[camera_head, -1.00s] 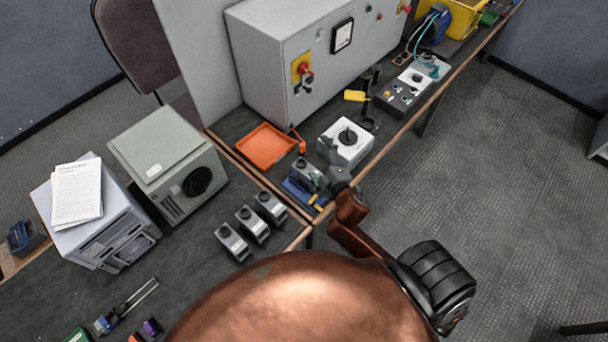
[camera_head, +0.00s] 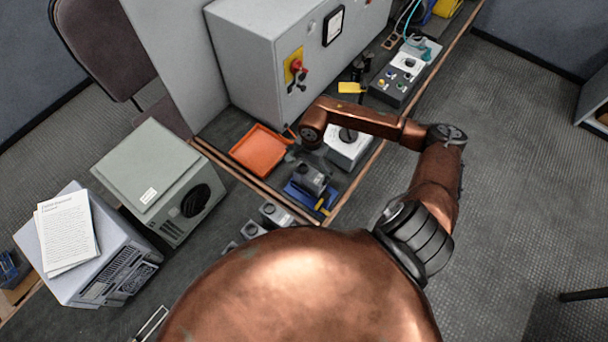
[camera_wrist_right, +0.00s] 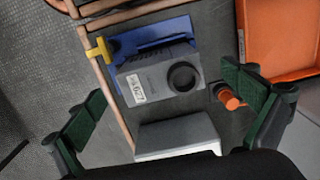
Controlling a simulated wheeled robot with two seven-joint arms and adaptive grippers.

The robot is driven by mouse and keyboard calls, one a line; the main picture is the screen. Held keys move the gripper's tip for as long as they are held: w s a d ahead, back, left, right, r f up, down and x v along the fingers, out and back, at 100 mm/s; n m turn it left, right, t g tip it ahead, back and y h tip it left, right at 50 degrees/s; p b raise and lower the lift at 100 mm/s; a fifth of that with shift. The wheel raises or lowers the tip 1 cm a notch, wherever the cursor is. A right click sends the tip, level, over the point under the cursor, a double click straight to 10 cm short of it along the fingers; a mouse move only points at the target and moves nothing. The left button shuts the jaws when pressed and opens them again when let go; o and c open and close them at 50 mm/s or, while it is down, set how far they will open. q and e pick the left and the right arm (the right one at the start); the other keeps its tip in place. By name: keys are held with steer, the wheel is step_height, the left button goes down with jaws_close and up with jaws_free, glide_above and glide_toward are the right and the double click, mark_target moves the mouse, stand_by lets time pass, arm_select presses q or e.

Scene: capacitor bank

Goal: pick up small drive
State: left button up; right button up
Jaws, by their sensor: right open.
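A small grey drive-like unit (camera_head: 311,177) with a white label and a black round knob sits on a blue base (camera_head: 300,194). In the right wrist view, the grey unit (camera_wrist_right: 160,80) lies between the spread fingers, on the blue base (camera_wrist_right: 125,45). My right gripper (camera_head: 304,154) is mostly hidden under my copper arm in the head view, close to the unit. In the wrist view its two dark green fingers (camera_wrist_right: 168,105) are wide apart with nothing gripped. My left gripper is not in view.
An orange tray (camera_head: 259,149) lies left of the unit. A white box with a black knob (camera_head: 346,150) stands beside it, under my arm. Several similar small grey units (camera_head: 275,213) stand in front, partly hidden. A large grey cabinet (camera_head: 270,60) stands behind.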

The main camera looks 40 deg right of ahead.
mark_target(310, 177)
steer(key=shift+d+f+h, duration=0.15)
steer(key=shift+d+h, duration=0.15)
steer(key=shift+d, duration=0.45)
steer(key=shift+d+f, duration=0.15)
steer(key=shift+f, duration=0.2)
steer(key=f, duration=0.3)
steer(key=f+p, duration=0.1)
steer(key=f, duration=0.2)
steer(key=shift+w+a+f, duration=0.15)
steer(key=shift+a+f, duration=0.05)
steer(key=shift+f, duration=0.15)
steer(key=shift+c, duration=0.3)
steer(key=c, duration=1.6)
